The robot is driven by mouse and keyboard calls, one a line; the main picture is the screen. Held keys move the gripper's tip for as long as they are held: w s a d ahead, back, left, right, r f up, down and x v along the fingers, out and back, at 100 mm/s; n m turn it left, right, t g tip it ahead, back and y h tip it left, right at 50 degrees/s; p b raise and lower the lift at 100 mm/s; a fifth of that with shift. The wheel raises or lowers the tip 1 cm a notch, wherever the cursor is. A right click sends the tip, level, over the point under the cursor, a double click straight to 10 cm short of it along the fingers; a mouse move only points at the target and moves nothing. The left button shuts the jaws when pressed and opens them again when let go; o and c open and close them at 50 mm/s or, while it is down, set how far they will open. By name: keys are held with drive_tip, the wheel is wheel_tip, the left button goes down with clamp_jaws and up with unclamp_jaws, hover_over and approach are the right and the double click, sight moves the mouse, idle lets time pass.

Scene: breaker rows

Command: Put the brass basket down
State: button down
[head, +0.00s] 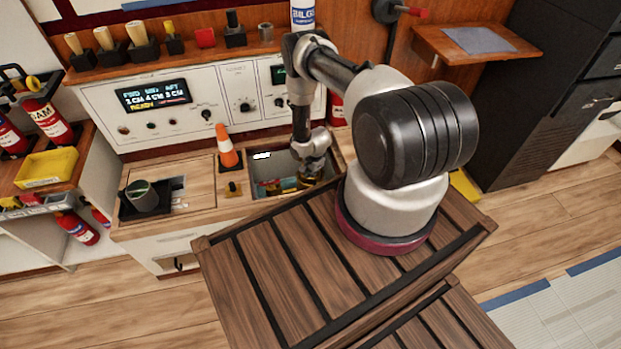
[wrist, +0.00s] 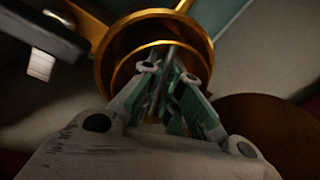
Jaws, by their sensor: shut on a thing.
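The brass basket shows in the wrist view as a round golden rim (wrist: 104,60) with a thin golden bar across it. My gripper (wrist: 168,62) reaches into the ring, its fingers close together at that bar and shut on the basket. In the head view my gripper (head: 311,178) points down into an open hatch (head: 262,160) in the wooden counter. The basket cannot be told apart there from the small coloured things low in the hatch. Its underside is hidden, so I cannot tell whether it touches the bottom.
An orange cone (head: 228,150) stands at the hatch's left edge. A dark cup (head: 141,195) stands further left on the counter (head: 200,198). A white control panel (head: 200,105) rises behind. A dark block with a white tab (wrist: 40,62) is close at the wrist view's left.

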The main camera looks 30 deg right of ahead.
drive_tip(key=shift+f, duration=1.55)
